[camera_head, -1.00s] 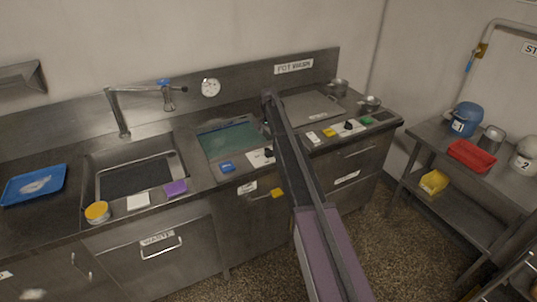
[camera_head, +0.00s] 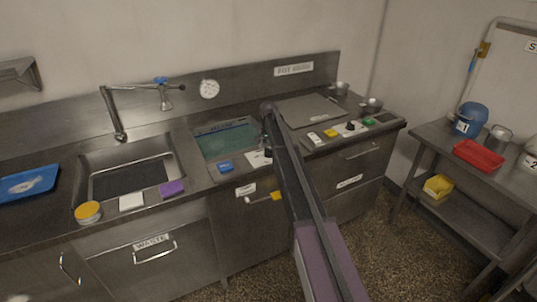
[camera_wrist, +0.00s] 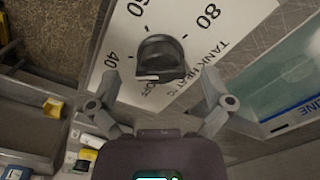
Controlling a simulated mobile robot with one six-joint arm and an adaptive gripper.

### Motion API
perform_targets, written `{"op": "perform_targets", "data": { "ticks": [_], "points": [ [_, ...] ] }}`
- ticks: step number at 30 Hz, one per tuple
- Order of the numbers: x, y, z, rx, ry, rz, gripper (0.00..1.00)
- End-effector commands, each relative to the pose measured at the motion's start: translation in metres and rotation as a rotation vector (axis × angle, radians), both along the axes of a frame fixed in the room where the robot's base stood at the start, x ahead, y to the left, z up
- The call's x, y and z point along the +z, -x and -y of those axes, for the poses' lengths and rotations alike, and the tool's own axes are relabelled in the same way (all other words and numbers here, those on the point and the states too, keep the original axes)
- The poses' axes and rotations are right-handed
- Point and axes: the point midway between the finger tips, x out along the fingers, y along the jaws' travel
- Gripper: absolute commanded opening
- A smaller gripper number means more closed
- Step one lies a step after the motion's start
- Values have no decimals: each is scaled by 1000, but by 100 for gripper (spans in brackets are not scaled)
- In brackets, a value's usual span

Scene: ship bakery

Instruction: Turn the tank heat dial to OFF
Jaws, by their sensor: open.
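The tank heat dial is a dark round knob (camera_wrist: 160,57) on a white plate (camera_wrist: 213,38) printed with 40, 60, 80, "TANK HEAT °C" and "OFF". A pale mark lies along the knob's lower edge, close to the partly covered OFF print; its exact setting is unclear. My gripper (camera_wrist: 163,88) is open, its fingers apart on either side just below the knob in the wrist view; I cannot tell if they touch it. In the head view the dial's plate (camera_head: 255,159) shows at the counter's front edge, with my arm covering part of the area.
A tank with green water (camera_head: 228,141) is beside the dial. A blue block (camera_head: 225,166) sits left of the plate. Another control strip with a black knob (camera_head: 351,126) is to the right. A sink (camera_head: 130,180) and faucet are left. A yellow tag (camera_head: 277,196) hangs below.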

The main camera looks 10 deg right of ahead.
Motion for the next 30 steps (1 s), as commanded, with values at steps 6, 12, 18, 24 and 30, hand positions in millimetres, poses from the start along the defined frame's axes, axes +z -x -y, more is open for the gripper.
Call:
{"op": "perform_targets", "data": {
  "ticks": [6, 12, 18, 24, 30],
  "points": [
    [-9, 0, 0, 0, 0, 0, 100],
    [-10, 0, 0, 0, 0, 0, 100],
    [-10, 0, 0, 0, 0, 0, 97],
    [-10, 0, 0, 0, 0, 0, 38],
    [-10, 0, -1, 0, 0, 0, 18]
  ]
}}
